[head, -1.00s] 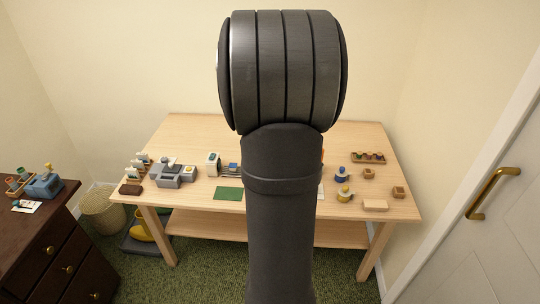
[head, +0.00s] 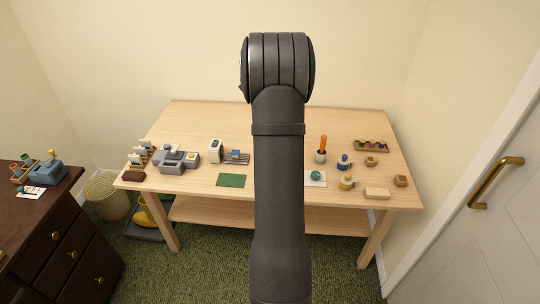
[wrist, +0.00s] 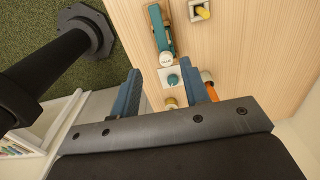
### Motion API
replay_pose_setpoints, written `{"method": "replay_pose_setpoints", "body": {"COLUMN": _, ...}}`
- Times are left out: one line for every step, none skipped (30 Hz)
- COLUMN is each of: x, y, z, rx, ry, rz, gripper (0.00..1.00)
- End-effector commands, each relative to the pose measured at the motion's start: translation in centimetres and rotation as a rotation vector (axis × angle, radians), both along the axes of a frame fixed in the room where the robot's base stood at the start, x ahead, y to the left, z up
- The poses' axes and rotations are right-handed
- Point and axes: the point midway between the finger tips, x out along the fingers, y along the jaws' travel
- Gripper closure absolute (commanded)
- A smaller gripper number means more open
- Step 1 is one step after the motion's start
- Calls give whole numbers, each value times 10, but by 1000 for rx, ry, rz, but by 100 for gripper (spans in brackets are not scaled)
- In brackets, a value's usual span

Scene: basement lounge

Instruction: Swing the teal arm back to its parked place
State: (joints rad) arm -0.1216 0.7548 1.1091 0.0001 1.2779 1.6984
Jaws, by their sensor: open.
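In the wrist view, a slim teal arm (wrist: 157,28) lies over the light wooden table and ends in a white round cap (wrist: 166,58). In the head view my own arm hides the gripper. The teal arm's pivot is not clear.
An orange-handled item (head: 322,145) stands behind the plate. Grey devices (head: 176,158) and a green mat (head: 234,180) are left. The table's back is clear.

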Motion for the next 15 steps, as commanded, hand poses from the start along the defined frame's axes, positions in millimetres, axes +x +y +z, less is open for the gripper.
{"method": "replay_pose_setpoints", "body": {"x": -1, "y": 0, "z": -11, "rx": -1, "ry": 5, "rz": 1, "gripper": 58}}
{"method": "replay_pose_setpoints", "body": {"x": -1, "y": 0, "z": -18, "rx": -1, "ry": 5, "rz": 1, "gripper": 58}}
{"method": "replay_pose_setpoints", "body": {"x": -1, "y": 0, "z": -26, "rx": -1, "ry": 5, "rz": 1, "gripper": 58}}
{"method": "replay_pose_setpoints", "body": {"x": -1, "y": 0, "z": -33, "rx": -1, "ry": 5, "rz": 1, "gripper": 58}}
{"method": "replay_pose_setpoints", "body": {"x": -1, "y": 0, "z": -40, "rx": -1, "ry": 5, "rz": 2, "gripper": 58}}
{"method": "replay_pose_setpoints", "body": {"x": -1, "y": 0, "z": -49, "rx": -1, "ry": 5, "rz": 2, "gripper": 58}}
{"method": "replay_pose_setpoints", "body": {"x": -1, "y": 0, "z": -55, "rx": -1, "ry": 4, "rz": 2, "gripper": 58}}
{"method": "replay_pose_setpoints", "body": {"x": -1, "y": 0, "z": -62, "rx": -1, "ry": 5, "rz": 2, "gripper": 58}}
{"method": "replay_pose_setpoints", "body": {"x": -1, "y": 0, "z": -71, "rx": -1, "ry": 4, "rz": 2, "gripper": 58}}
{"method": "replay_pose_setpoints", "body": {"x": -1, "y": 0, "z": -77, "rx": -1, "ry": 5, "rz": 2, "gripper": 58}}
{"method": "replay_pose_setpoints", "body": {"x": -1, "y": 0, "z": -84, "rx": -1, "ry": 4, "rz": 2, "gripper": 58}}
{"method": "replay_pose_setpoints", "body": {"x": -2, "y": 0, "z": -93, "rx": -1, "ry": 5, "rz": 3, "gripper": 58}}
{"method": "replay_pose_setpoints", "body": {"x": -1, "y": 0, "z": -99, "rx": -1, "ry": 4, "rz": 3, "gripper": 58}}
{"method": "replay_pose_setpoints", "body": {"x": -1, "y": 0, "z": -105, "rx": -1, "ry": 3, "rz": 3, "gripper": 58}}
{"method": "replay_pose_setpoints", "body": {"x": -1, "y": 0, "z": -112, "rx": -1, "ry": 4, "rz": 3, "gripper": 58}}
